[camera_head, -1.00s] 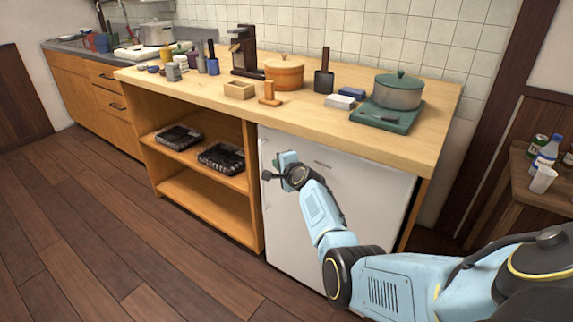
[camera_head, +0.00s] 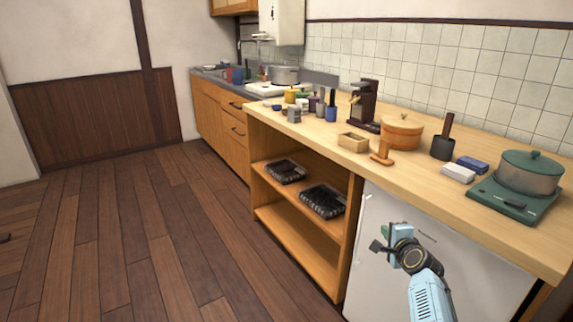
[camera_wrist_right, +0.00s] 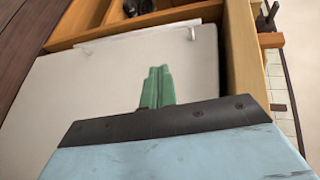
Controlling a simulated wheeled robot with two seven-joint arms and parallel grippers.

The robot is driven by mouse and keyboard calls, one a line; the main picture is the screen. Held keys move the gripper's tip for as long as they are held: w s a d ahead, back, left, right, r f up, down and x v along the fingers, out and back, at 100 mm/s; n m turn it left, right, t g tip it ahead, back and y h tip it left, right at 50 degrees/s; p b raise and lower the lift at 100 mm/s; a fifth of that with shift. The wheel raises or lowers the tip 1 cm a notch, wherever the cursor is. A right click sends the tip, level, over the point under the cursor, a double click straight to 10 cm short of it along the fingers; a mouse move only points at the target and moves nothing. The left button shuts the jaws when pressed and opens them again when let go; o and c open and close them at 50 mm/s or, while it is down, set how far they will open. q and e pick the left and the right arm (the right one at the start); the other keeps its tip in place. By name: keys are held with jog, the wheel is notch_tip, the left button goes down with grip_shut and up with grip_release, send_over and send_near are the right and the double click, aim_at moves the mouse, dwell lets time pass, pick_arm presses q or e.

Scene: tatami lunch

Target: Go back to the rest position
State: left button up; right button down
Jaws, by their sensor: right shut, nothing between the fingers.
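My right gripper (camera_head: 384,240) is in front of the white fridge door (camera_head: 370,275) under the wooden counter. In the right wrist view its green fingers (camera_wrist_right: 157,88) are together with nothing between them, and the white fridge front (camera_wrist_right: 85,90) lies beyond them. I cannot tell the exact gap between the fingers and the door. The fridge door looks closed. My left gripper is not in view.
The counter (camera_head: 455,205) carries a pot on a green stove (camera_head: 515,200), a wooden tub (camera_head: 401,132), jars and a coffee grinder. Open shelves (camera_head: 290,225) hold two dark trays.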

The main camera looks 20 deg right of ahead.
jog(key=s+a+f+n+g+y, duration=0.1)
jog(key=s+a+f+n+g, duration=0.2)
jog(key=s+a+f+n, duration=0.45)
jog(key=s+a+f+n+g+y, duration=0.2)
jog(key=s+a+f+n+g, duration=0.2)
jog(key=s+f+n, duration=0.5)
jog(key=s+a+f+n+g+p, duration=0.2)
jog(key=s+a, duration=0.1)
jog(key=s, duration=0.5)
jog(key=s+a+f+n+g+p, duration=0.1)
jog(key=s+a+n+p, duration=0.15)
jog(key=s, duration=0.55)
jog(key=s+a+f+n+g+p, duration=0.1)
jog(key=s+a+f+g, duration=0.15)
jog(key=s, duration=0.55)
pick_arm(q)
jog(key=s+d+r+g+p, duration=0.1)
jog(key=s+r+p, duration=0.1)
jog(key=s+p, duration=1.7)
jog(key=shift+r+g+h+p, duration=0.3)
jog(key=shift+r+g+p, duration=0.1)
jog(key=shift+p, duration=0.25)
pick_arm(e)
jog(key=s+r, duration=0.2)
jog(key=s, duration=0.6)
jog(key=s+a+r, duration=0.1)
jog(key=s, duration=0.8)
jog(key=shift+r+n+g, duration=0.3)
jog(key=shift+r+g, duration=0.05)
jog(key=shift+r, duration=0.05)
